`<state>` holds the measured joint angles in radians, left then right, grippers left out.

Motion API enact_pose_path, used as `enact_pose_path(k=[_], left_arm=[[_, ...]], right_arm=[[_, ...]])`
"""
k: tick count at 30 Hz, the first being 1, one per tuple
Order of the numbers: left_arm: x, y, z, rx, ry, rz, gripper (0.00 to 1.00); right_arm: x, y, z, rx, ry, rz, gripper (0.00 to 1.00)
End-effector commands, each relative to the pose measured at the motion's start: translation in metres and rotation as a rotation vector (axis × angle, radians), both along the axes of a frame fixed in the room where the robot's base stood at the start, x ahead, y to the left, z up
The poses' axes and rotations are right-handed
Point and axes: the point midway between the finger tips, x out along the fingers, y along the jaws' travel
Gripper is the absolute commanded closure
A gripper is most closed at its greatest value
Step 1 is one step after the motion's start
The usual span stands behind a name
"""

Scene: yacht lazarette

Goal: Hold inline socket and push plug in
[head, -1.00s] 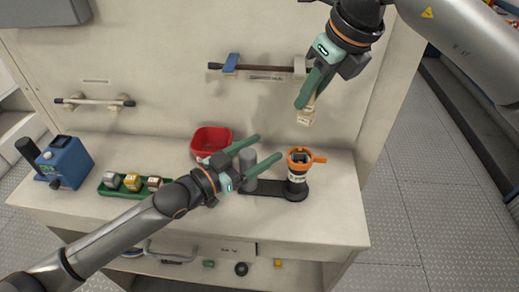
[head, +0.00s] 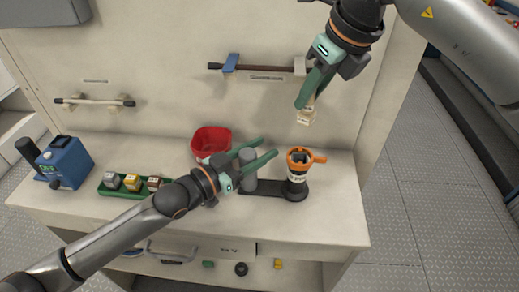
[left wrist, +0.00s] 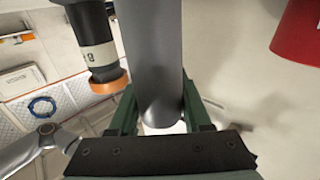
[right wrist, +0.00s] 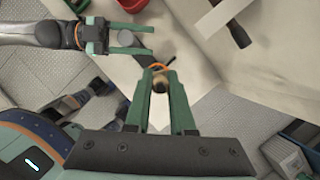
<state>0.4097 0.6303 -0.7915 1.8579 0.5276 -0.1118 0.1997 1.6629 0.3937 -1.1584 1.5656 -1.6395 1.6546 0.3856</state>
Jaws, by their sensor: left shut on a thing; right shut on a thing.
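The inline socket (head: 297,176) is a dark upright cylinder with a pale label and an orange collar with a side tab, standing on a black base plate at the right of the counter. A grey cylinder (head: 249,172) stands on the plate's left end. My left gripper (head: 265,151) is shut on this grey cylinder, which fills the space between its fingers in the left wrist view (left wrist: 155,60). My right gripper (head: 308,98) is shut on the cream plug (head: 306,117), held in the air above the socket. The plug's lower end is apart from the socket.
A red bin (head: 211,140) stands behind my left gripper. A green tray (head: 122,190) with several small blocks and a blue device (head: 64,162) are on the left. Rails (head: 275,69) are on the back wall. The counter's front right is clear.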

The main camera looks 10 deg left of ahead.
Motion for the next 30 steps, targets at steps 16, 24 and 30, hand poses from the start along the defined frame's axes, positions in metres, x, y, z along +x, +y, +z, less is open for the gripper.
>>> enact_pose_path(k=[16,24,30], left_arm=[[0.0,0.0,0.0,0.001,0.001,0.0,1.0],[0.0,0.0,0.0,0.001,0.001,0.0,1.0],[0.0,0.0,0.0,0.001,0.001,0.0,1.0]], right_arm=[[0.0,0.0,-0.016,-0.008,0.013,0.258,1.0],[0.0,0.0,-0.027,0.0,0.005,0.463,1.0],[0.0,0.0,-0.027,0.001,0.002,0.483,1.0]])
